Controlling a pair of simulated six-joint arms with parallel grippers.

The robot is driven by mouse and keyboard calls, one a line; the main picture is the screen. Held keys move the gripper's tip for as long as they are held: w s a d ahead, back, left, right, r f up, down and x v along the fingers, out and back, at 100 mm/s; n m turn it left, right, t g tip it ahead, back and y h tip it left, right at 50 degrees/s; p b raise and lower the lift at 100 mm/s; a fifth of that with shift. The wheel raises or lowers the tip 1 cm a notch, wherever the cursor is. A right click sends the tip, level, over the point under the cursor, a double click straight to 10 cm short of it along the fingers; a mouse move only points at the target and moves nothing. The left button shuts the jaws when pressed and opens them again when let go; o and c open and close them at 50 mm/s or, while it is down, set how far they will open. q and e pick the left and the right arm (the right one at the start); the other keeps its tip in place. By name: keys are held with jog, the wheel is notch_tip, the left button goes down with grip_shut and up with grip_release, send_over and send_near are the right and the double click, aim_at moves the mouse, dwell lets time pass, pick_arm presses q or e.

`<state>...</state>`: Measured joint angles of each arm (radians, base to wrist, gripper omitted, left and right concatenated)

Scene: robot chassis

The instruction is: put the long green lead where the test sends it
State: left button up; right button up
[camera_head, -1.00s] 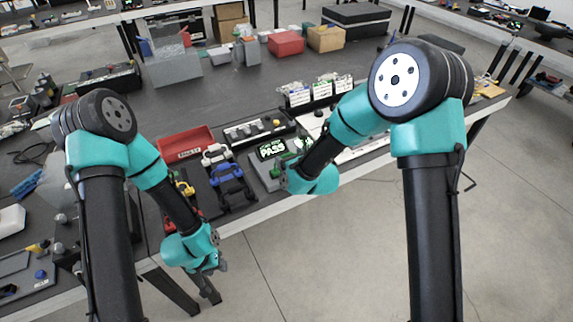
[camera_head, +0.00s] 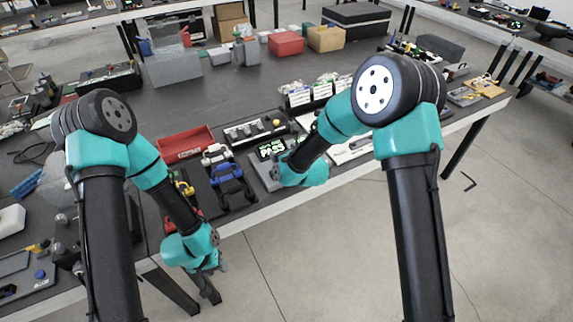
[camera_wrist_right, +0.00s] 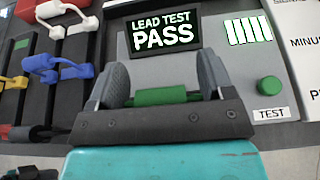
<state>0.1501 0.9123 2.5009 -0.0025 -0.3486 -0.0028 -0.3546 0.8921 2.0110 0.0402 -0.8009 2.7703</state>
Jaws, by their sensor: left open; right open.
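The tester (camera_wrist_right: 230,65) has a screen (camera_wrist_right: 166,33) reading LEAD TEST PASS; the screen also shows in the head view (camera_head: 272,149). In the right wrist view a green piece (camera_wrist_right: 160,96), which looks like the green lead, lies between the fingers of my right gripper (camera_wrist_right: 163,88). The fingers stand open on either side of it, low over the tester. How long the lead is and its ends are hidden by the gripper. In the head view my right gripper (camera_head: 279,171) is at the tester. My left gripper (camera_head: 212,268) is open and empty, in front of the bench edge.
A green TEST button (camera_wrist_right: 270,84) sits at the tester's right. Blue (camera_wrist_right: 55,68), white and red leads lie on racks to the left. A red bin (camera_head: 184,144) stands behind them. Several labelled holders (camera_head: 297,96) stand at the back right.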

jog(key=c, duration=1)
jog(key=shift+r, duration=0.45)
notch_tip(320, 180, up, 3)
jog(key=shift+f, duration=0.1)
jog(key=s, duration=0.5)
jog(key=s+r, duration=0.1)
jog(key=s, duration=1)
jog(key=shift+r, duration=0.15)
